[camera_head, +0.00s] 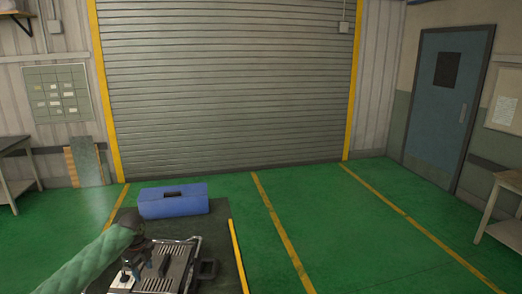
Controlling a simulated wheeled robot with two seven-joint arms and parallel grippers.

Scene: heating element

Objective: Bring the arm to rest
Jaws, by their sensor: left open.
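My left arm comes in from the lower left in a green sleeve. Its dark left gripper (147,268) hangs downward over the left part of a metal device with slats and a frame (180,262). The jaws are small here but open, and I see nothing held between them. I cannot tell whether the fingers touch the device. The device's lower part is cut off by the picture's bottom edge. My right gripper is not in view.
A blue toolbox (172,206) stands at the far end of the dark work surface (222,240), just beyond my left gripper. Green floor with yellow lines lies open to the right. A table (505,200) stands at the right edge and a bench (18,165) at the left.

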